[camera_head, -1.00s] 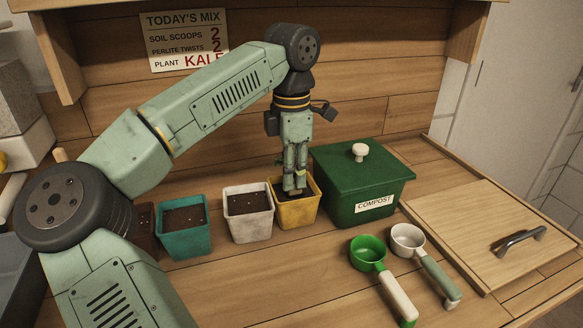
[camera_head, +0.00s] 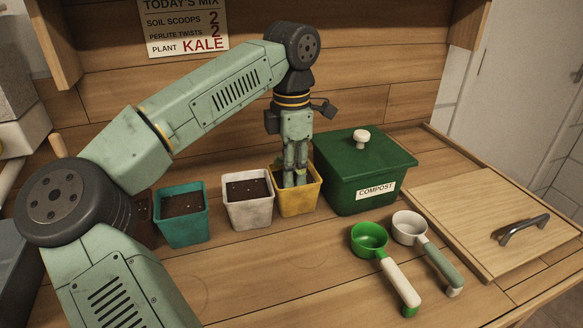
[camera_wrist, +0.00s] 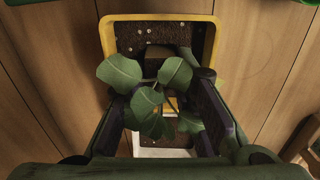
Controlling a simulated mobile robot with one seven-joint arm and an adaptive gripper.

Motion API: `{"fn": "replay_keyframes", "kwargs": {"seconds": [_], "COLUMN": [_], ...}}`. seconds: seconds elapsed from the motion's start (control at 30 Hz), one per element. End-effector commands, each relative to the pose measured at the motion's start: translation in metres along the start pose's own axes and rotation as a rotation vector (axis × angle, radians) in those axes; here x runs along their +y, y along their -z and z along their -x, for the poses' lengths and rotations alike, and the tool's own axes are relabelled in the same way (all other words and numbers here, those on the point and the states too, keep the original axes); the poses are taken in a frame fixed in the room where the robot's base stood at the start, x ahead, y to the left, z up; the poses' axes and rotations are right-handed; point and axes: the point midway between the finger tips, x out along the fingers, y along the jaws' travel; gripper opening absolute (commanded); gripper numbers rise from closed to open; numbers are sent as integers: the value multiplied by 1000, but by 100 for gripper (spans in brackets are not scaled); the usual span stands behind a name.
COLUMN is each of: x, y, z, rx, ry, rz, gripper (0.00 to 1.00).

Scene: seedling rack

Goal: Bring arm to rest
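My gripper (camera_head: 295,184) points straight down over the yellow pot (camera_head: 307,204), its fingertips below the near rim and out of sight in the head view. In the wrist view a seedling with broad green leaves (camera_wrist: 147,100) sits between my two fingers (camera_wrist: 164,82). Its brown block-shaped root plug (camera_wrist: 165,68) shows beyond the leaves, inside the yellow pot. The leaves cover the fingertips, so I cannot tell whether they touch the plug. My arm reaches up and across from the left, bent at the elbow.
A white pot (camera_head: 248,214) and a teal pot (camera_head: 183,230), both with soil, stand left of the yellow pot. The green compost bin (camera_head: 345,197) is close on the right. A green scoop (camera_head: 369,240) and a white scoop (camera_head: 409,228) lie in front, beside a wooden board (camera_head: 470,225) with a handle.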

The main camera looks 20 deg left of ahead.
Motion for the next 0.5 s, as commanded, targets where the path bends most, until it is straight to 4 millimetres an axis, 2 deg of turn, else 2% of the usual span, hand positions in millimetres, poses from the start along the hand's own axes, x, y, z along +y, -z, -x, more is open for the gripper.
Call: {"fn": "replay_keyframes", "kwargs": {"seconds": [0.27, 0.5], "x": [0, 0], "y": [0, 0], "z": [0, 0], "rx": [0, 0], "ry": [0, 0], "rz": [0, 0], "gripper": [45, 46]}}
